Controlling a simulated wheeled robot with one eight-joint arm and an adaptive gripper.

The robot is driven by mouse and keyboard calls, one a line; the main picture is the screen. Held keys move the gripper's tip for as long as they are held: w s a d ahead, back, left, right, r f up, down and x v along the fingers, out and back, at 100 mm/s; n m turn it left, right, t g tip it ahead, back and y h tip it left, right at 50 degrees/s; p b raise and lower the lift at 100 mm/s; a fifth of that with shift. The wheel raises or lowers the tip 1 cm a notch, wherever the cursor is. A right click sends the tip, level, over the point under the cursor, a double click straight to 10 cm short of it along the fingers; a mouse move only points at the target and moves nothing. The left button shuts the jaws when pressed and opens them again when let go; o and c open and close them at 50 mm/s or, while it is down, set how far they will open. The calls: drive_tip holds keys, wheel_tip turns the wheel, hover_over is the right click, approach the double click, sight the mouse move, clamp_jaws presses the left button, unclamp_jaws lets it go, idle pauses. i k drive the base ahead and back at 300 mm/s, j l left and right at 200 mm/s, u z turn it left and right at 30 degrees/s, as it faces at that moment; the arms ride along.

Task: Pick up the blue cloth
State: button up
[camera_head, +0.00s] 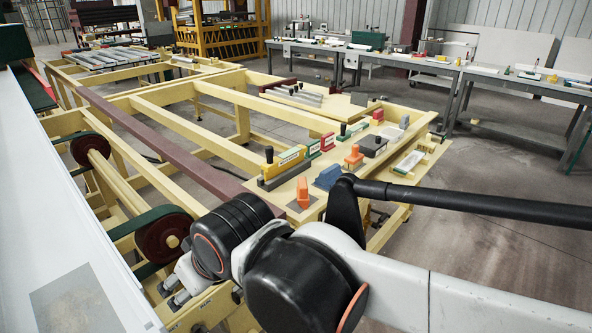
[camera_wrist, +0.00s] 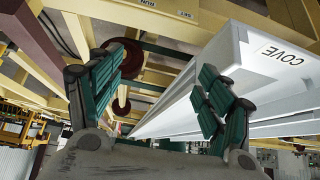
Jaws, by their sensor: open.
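A small blue item (camera_head: 328,177), which may be the blue cloth, sits on the yellow workbench top between an orange block and my arm. It is too small for me to tell its material. No blue cloth shows in the wrist view. My gripper (camera_wrist: 160,65) shows there with its green padded fingers spread wide and nothing between them. In the head view my arm crosses the lower right and its joints fill the bottom middle. The gripper's fingers cannot be made out there. My gripper is apart from the blue item.
Orange blocks (camera_head: 303,192) and several coloured pieces crowd the bench top. A long white machine cover (camera_head: 55,215) runs along the left; a white panel lettered COVE (camera_wrist: 270,65) stands close to my gripper. A yellow frame (camera_head: 205,130) has open gaps. Grey tables stand behind.

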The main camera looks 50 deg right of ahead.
sight(327, 179)
drive_tip(key=z, duration=1.75)
drive_tip(key=u, duration=1.9)
drive_tip(key=z, duration=1.9)
drive_tip(key=i+l+u, duration=0.45)
drive_tip(key=i+l, duration=0.4)
